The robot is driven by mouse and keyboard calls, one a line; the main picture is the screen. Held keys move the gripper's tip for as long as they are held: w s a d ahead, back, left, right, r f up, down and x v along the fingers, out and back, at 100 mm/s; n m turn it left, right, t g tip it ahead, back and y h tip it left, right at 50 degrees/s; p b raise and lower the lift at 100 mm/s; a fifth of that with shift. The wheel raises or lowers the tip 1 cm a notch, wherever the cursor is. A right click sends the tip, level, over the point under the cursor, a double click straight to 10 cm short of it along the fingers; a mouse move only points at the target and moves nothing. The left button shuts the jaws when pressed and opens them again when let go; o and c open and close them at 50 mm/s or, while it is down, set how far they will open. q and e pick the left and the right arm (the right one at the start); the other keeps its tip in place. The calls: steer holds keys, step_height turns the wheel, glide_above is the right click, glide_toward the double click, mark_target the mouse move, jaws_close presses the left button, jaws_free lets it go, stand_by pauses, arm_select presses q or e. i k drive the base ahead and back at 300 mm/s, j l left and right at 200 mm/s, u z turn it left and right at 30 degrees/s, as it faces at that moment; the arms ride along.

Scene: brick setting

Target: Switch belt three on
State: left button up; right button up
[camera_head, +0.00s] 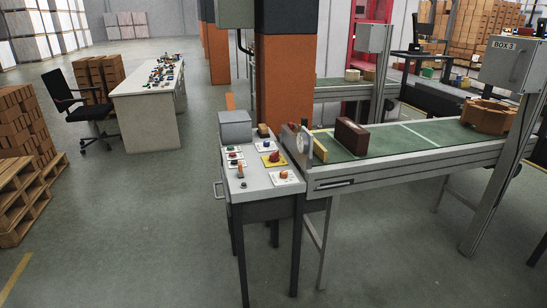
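A grey control table (256,189) stands at the near end of a green conveyor belt (392,138). On its top are several small controls on white plates. They include a red button (232,155), an orange switch (284,174) and a dark knob with orange (240,171). A red button on a yellow plate (273,157) sits at the right. The control labels are too small to read. A grey box on a post (509,66) at the belt's right has a label that looks like "BOX 3". Neither of my grippers is in view.
A brown box (351,136) and a hexagonal wooden piece (486,117) rest on the belt. An orange pillar (285,90) stands behind the table. A desk (146,108), a black chair (82,103) and pallets (20,205) are at left. The floor in front is clear.

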mark_target(274, 156)
steer(key=i+j, duration=0.3)
steer(key=i+j+z, duration=0.15)
steer(key=i+j, duration=0.5)
steer(key=i+j+z, duration=0.1)
steer(key=i+j, duration=0.15)
steer(key=j, duration=0.2)
steer(key=i+j, duration=0.3)
steer(key=i+j+z, duration=0.15)
steer(key=i+j, duration=0.15)
steer(key=j, duration=0.2)
steer(key=i+j, duration=0.25)
steer(key=j, duration=0.15)
steer(key=i+j+z, duration=0.1)
steer(key=i+j, duration=0.15)
steer(key=j, duration=0.2)
